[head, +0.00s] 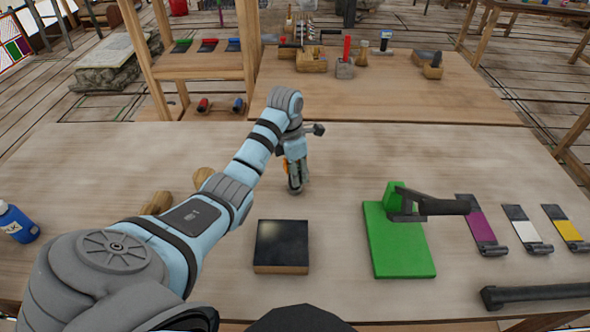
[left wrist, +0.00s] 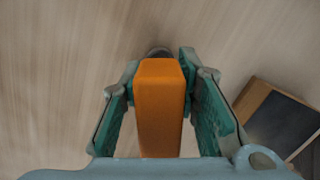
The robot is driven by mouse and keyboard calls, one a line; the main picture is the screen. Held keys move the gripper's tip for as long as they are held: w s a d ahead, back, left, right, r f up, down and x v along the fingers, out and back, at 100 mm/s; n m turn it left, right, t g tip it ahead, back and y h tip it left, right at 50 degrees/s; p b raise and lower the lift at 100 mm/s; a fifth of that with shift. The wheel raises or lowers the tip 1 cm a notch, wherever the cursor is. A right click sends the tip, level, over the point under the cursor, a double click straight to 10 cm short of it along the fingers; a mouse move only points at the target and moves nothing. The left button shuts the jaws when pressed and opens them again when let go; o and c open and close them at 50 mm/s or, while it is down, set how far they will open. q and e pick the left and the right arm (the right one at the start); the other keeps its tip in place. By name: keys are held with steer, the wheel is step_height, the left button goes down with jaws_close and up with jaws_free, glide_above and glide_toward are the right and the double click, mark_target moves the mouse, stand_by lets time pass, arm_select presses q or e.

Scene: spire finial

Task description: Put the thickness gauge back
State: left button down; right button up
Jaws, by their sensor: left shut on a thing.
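My left gripper (head: 296,187) is over the middle of the near table, fingers pointing down. It is shut on an orange block-shaped thing, which I take to be the thickness gauge (left wrist: 160,100). In the left wrist view the orange body stands between the two teal finger pads, and a dark rounded part shows just past its far end. In the head view the fingers hide most of it. I cannot tell whether its lower end touches the table. My right gripper is not in view.
A black-topped wooden block (head: 281,245) lies in front of the gripper. A green board (head: 400,255) with a dark-handled tool (head: 430,206) is to the right, then purple, white and yellow strips. A blue bottle (head: 15,223) stands far left. Bare table surrounds the gripper.

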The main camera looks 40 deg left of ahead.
arm_select(q)
steer(key=c, duration=1.2)
jaws_free()
steer(key=r+p, duration=0.1)
steer(key=r, duration=0.1)
steer(key=r+p, duration=0.1)
steer(key=r, duration=0.2)
steer(key=r+p, duration=0.1)
steer(key=r, duration=0.1)
steer(key=shift+s+a+r+p, duration=0.25)
steer(key=shift+s+r+p, duration=0.05)
steer(key=shift+r, duration=0.05)
steer(key=r+p, duration=0.5)
steer(key=shift+s+a, duration=0.1)
steer(key=shift+s, duration=0.25)
steer(key=shift+f, duration=0.2)
steer(key=shift+f, duration=0.1)
